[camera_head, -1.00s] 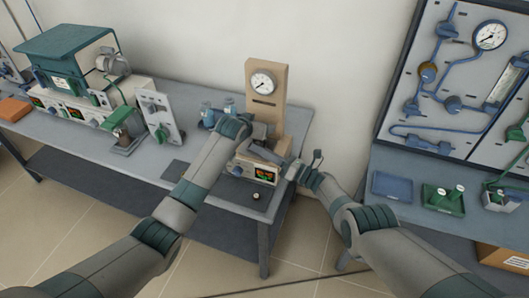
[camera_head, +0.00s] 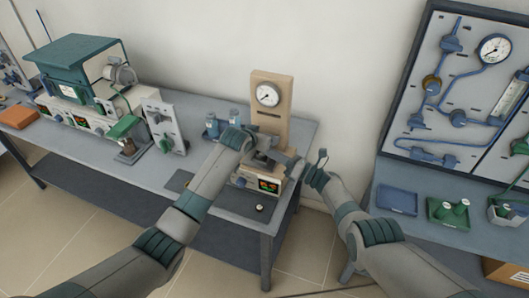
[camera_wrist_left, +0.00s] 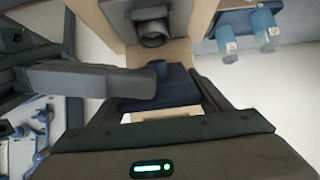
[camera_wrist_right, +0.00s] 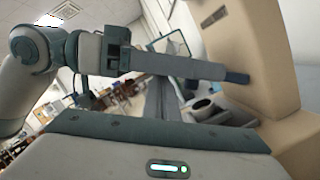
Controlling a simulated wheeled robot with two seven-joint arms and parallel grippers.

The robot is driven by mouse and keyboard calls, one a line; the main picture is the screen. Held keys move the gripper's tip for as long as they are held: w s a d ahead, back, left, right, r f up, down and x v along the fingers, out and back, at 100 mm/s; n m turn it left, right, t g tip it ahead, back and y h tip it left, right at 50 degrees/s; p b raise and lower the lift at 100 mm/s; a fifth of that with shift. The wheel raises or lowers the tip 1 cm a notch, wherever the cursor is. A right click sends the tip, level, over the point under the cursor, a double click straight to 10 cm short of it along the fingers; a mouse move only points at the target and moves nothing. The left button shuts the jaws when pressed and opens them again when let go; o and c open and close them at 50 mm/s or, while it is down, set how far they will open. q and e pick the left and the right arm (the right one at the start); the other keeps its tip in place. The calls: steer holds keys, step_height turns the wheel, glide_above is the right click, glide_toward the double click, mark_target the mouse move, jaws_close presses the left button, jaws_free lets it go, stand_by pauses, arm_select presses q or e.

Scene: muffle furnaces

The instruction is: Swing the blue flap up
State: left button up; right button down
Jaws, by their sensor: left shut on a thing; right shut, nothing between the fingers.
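The tan-backed instrument (camera_head: 271,118) with a round gauge and a lit display stands at the right end of the grey bench. In the left wrist view a dark blue flap (camera_wrist_left: 180,88) with a small knob lies between the fingers of my left gripper (camera_wrist_left: 158,92), which is shut on it. In the head view my left gripper (camera_head: 264,158) covers most of the flap. My right gripper (camera_head: 298,166) is shut and empty beside the instrument's right side. In the left wrist view a grey bar crosses in front of the flap's left part.
A grey switch panel (camera_head: 164,126) and a green-topped furnace (camera_head: 75,70) are further left. A second bench at right holds a blue tray (camera_head: 397,201) and a green tray (camera_head: 440,211).

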steer(key=shift+w+d+r, duration=0.25)
steer(key=shift+w+r, duration=0.35)
steer(key=shift+r, duration=0.35)
arm_select(q)
steer(key=o, duration=1.5)
steer(key=shift+f, duration=0.1)
steer(key=shift+c, duration=0.2)
steer(key=shift+o, duration=0.3)
steer(key=shift+s+f, duration=0.1)
steer(key=shift+f, duration=0.05)
arm_select(e)
steer(key=shift+a, duration=0.1)
arm_select(q)
steer(key=shift+f, duration=0.1)
steer(key=shift+s, duration=0.1)
steer(key=v, duration=0.8)
steer(key=shift+w, duration=0.2)
arm_select(e)
steer(key=shift+d+f, duration=0.15)
steer(key=shift+d, duration=0.05)
arm_select(q)
steer(key=shift+a+r, duration=0.15)
steer(key=shift+r, duration=0.15)
